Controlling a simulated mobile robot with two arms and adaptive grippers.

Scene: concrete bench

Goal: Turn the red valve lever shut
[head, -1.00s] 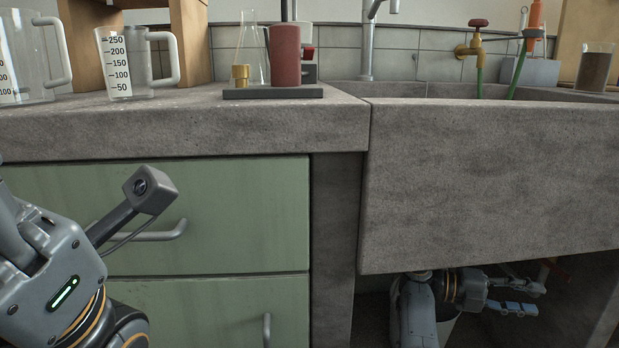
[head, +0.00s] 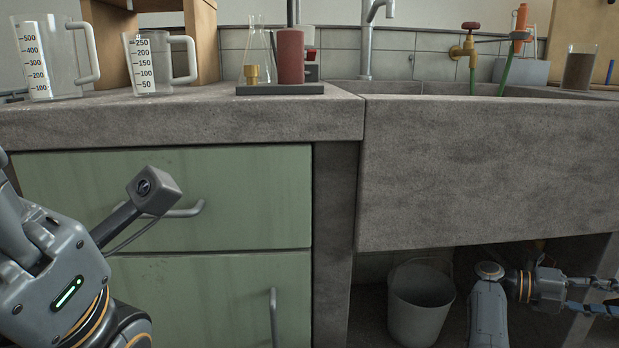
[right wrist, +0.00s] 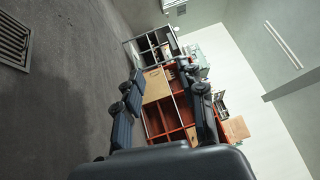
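I cannot clearly make out a red valve lever. A small brass-coloured part (head: 537,245) shows just under the sink's lower edge; the rest of it is hidden by the sink front. A brass tap with a red handle (head: 470,26) stands above the sink at the back. My right gripper (head: 604,296) is under the sink at the far right, partly cut off by the frame and pointing right. In the right wrist view its fingers (right wrist: 161,75) are apart with nothing between them. My left arm shows at the left, but its gripper is out of view.
The concrete sink (head: 480,170) overhangs the open space where my right arm is. A grey bucket (head: 420,305) stands there, left of my arm. Green drawers (head: 230,200) fill the left side. Measuring jugs (head: 155,65) and a red cylinder (head: 290,55) stand on the counter.

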